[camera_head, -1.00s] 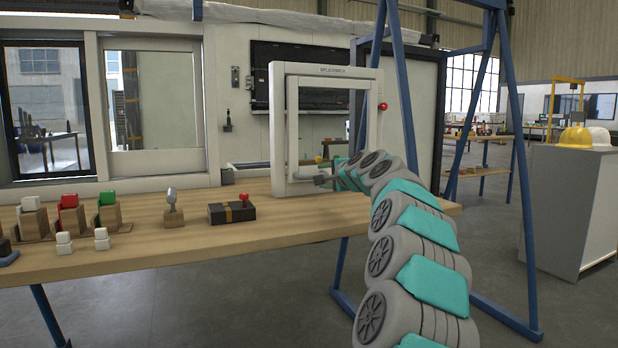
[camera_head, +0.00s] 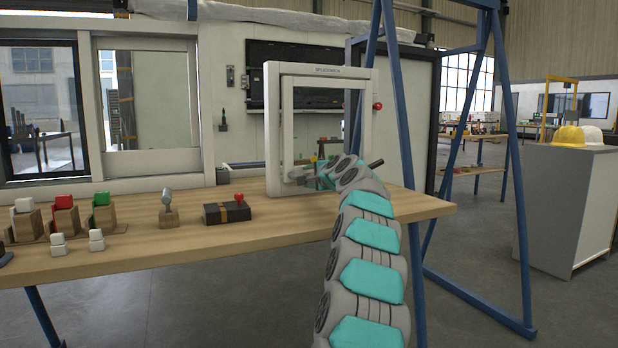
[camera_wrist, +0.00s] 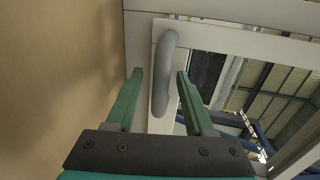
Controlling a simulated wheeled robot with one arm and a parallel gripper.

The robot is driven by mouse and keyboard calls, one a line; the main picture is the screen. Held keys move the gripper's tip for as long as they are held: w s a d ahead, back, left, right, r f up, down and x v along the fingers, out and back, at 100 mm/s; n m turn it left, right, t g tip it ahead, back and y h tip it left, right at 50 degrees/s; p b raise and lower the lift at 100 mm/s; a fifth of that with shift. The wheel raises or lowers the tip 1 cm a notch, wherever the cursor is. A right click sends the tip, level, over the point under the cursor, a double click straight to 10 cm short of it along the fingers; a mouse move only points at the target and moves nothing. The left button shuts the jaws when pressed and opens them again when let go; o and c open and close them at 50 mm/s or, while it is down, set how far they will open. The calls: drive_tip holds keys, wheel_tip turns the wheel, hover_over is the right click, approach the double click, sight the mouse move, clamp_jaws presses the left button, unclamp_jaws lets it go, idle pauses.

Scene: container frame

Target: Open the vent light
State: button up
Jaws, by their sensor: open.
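The vent light is a white framed window (camera_head: 272,130) standing upright on the wooden bench, with an inner white sash around glass. My gripper (camera_head: 300,178) is at the lower left of the sash, partly hidden by my wrist. In the wrist view a grey rounded handle (camera_wrist: 163,80) on the white sash lies between the two green fingers of my gripper (camera_wrist: 159,74). The fingers are open, with a gap visible on each side of the handle. From the head view I cannot tell whether the sash stands ajar.
The wooden bench (camera_head: 150,250) carries a black box with a red knob (camera_head: 228,211), a small grey-topped block (camera_head: 168,208) and several coloured switch blocks to the left. A blue steel frame (camera_head: 403,130) rises close to the right of my arm.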

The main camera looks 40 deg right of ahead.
drive_tip(key=shift+c, duration=0.3)
clamp_jaws()
idle(1.2)
